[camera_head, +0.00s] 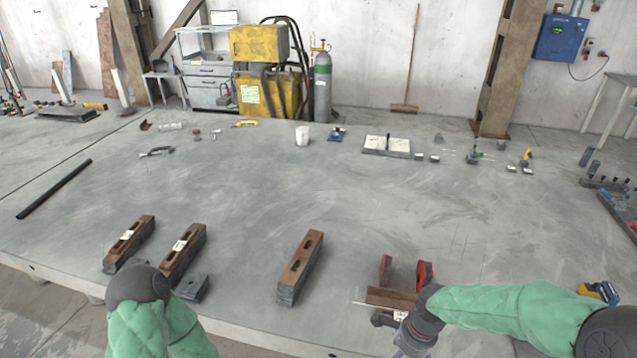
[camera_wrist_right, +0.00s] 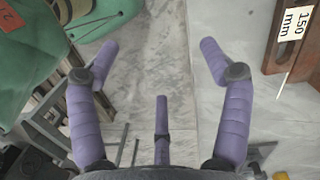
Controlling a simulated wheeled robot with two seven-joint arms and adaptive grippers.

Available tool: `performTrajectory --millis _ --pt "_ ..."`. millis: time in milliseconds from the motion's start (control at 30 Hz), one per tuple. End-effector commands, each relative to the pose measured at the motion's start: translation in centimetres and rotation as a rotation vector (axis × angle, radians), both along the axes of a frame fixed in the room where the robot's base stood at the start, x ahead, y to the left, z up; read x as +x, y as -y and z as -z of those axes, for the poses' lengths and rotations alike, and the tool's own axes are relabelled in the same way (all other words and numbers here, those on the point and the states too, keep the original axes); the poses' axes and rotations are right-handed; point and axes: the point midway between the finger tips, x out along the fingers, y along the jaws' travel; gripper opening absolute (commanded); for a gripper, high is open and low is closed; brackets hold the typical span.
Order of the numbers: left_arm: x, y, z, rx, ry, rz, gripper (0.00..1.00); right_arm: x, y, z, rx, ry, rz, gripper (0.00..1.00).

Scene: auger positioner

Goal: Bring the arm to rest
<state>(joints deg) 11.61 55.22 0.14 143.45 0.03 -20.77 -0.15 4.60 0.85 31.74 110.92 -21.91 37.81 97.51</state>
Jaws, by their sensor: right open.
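My right arm comes in from the right in a green sleeve, low over the front edge of the table. Its gripper (camera_head: 408,346) is partly cut off by the bottom of the head view. In the right wrist view the purple fingers of the right gripper (camera_wrist_right: 158,62) are spread apart, with nothing between them. The pale table edge lies beneath them. My left arm (camera_head: 145,315) shows only as a green sleeve and a dark joint at the bottom left; its gripper is out of view.
A brown block (camera_head: 390,297) and red clamp-like parts (camera_head: 424,274) are close to my right wrist. A labelled brown bar shows in the wrist view (camera_wrist_right: 291,45). More brown bars stand on the grey table (camera_head: 300,265), (camera_head: 130,243), (camera_head: 184,254). The table's middle is clear.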

Motion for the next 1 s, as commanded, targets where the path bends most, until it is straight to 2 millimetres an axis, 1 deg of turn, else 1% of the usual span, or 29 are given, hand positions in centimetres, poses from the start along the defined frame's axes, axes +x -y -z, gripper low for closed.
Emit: performTrajectory --millis 33,167,333,600,800,900,1000 --pt "0.0 0.0 0.0 0.0 0.0 0.0 0.62 -0.2 -0.6 1.0 0.017 -0.003 -0.043 0.79" --pt "0.0 0.0 0.0 0.0 0.001 0.0 0.62 -0.8 -2.3 3.8 0.071 0.017 -0.189 0.79" --pt "0.0 0.0 0.0 0.0 0.0 0.0 0.62 -2.1 -5.1 8.2 0.149 0.072 -0.425 0.79" --pt "0.0 0.0 0.0 0.0 0.0 0.0 0.62 -5.3 -8.5 14.4 0.216 0.188 -0.774 0.79" --pt "0.0 0.0 0.0 0.0 0.0 0.0 0.62 -8.4 -10.1 18.2 0.213 0.267 -1.012 0.79" --pt "0.0 0.0 0.0 0.0 0.0 0.0 0.62 -9.7 -10.5 19.5 0.201 0.294 -1.108 0.79" --pt "0.0 0.0 0.0 0.0 0.0 0.0 0.62 -10.7 -10.7 20.3 0.188 0.312 -1.179 0.79"
